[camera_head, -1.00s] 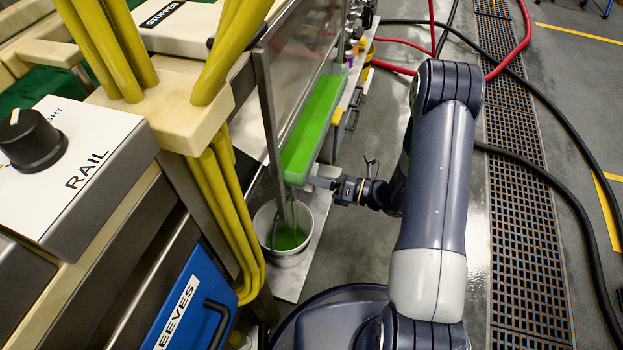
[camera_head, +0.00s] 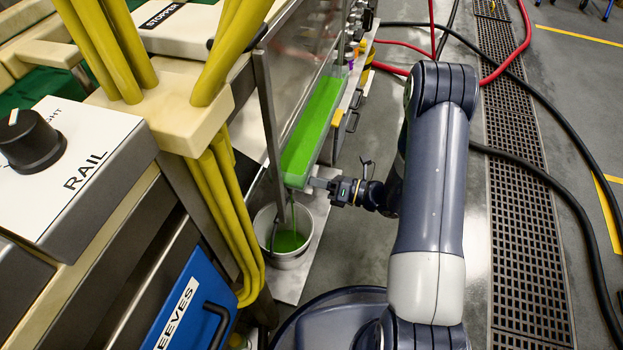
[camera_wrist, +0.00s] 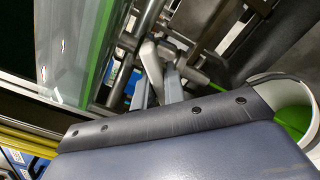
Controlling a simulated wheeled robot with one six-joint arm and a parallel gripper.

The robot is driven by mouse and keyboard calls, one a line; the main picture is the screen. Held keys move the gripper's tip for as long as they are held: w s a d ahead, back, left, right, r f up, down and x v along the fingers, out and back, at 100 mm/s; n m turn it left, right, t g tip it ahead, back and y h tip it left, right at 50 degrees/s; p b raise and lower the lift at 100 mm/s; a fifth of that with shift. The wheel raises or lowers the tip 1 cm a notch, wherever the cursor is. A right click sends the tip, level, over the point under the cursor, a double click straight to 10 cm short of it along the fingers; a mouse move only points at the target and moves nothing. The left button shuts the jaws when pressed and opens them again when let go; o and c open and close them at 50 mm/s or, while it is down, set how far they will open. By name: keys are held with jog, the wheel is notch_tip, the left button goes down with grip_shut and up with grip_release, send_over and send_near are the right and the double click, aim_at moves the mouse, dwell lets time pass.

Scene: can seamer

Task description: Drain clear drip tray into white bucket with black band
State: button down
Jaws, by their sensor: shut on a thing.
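The clear drip tray (camera_head: 318,118) is long and holds bright green liquid. It runs along the machine's side, and its edge also shows in the wrist view (camera_wrist: 75,50). A thin green stream (camera_head: 294,214) falls from the tray's near end into the bucket. Part of the bucket shows at the right of the wrist view (camera_wrist: 285,79). My gripper (camera_head: 318,183) is shut on a small part at the tray's near end; the fingers hide what it is.
The machine with yellow pipes (camera_head: 232,215) and a RAIL knob box (camera_head: 75,165) fills the left. Red and black hoses (camera_head: 545,120) cross the floor at right, beside a drain grate (camera_head: 520,200).

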jog(key=shift+n, duration=0.3)
jog(key=n+b, duration=0.2)
jog(key=n, duration=0.2)
jog(key=shift+f, duration=0.15)
jog(key=shift+n+b, duration=1.3)
jog(key=shift+n, duration=0.8)
jog(key=c, duration=1.5)
grip_release()
jog(key=shift+w, duration=0.1)
jog(key=p+v, duration=0.2)
jog(key=v, duration=0.9)
